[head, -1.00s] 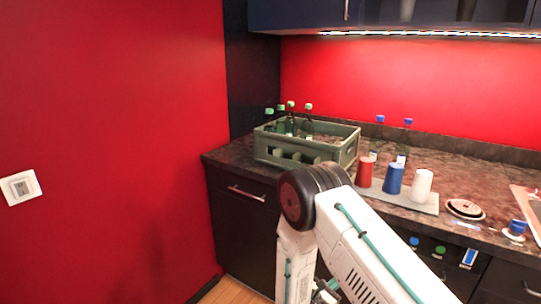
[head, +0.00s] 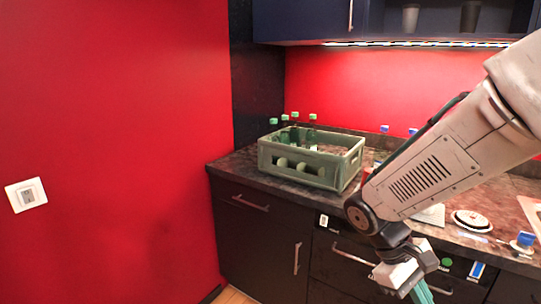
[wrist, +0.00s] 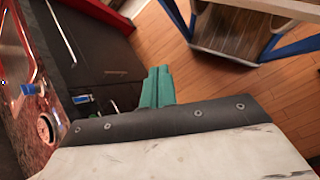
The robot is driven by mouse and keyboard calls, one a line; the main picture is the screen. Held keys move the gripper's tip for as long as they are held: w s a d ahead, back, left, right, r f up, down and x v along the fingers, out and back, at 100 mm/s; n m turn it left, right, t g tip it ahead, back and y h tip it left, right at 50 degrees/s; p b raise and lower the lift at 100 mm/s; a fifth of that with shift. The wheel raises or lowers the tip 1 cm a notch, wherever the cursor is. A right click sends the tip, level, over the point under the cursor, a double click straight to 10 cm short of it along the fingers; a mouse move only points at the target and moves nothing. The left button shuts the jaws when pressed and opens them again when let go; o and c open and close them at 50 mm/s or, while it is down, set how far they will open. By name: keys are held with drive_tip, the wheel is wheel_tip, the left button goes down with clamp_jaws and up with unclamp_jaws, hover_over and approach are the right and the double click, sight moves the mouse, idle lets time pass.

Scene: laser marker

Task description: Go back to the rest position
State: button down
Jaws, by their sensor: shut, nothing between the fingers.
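My gripper (head: 421,293) hangs low in front of the dark drawer fronts in the head view, with its teal fingers pointing down and partly cut off by the bottom edge. In the wrist view, its teal fingers (wrist: 157,86) are together with nothing between them. My white arm crosses the right side of the head view and hides part of the counter.
A green crate (head: 305,163) with several green-capped bottles stands on the dark counter (head: 232,163). A round white item (head: 472,220) and a blue-topped item (head: 524,240) are at right. The wrist view shows wooden floor (wrist: 188,60) and a blue-framed shelf unit (wrist: 230,28).

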drive_tip(key=s+a+r+m+t+y, duration=0.2)
drive_tip(key=s+r+m+t+y, duration=0.3)
drive_tip(key=s+r, duration=0.5)
drive_tip(key=shift+s+r+t+y, duration=0.35)
drive_tip(key=shift+r+t+y, duration=0.15)
drive_tip(key=shift+r, duration=0.15)
idle(1.0)
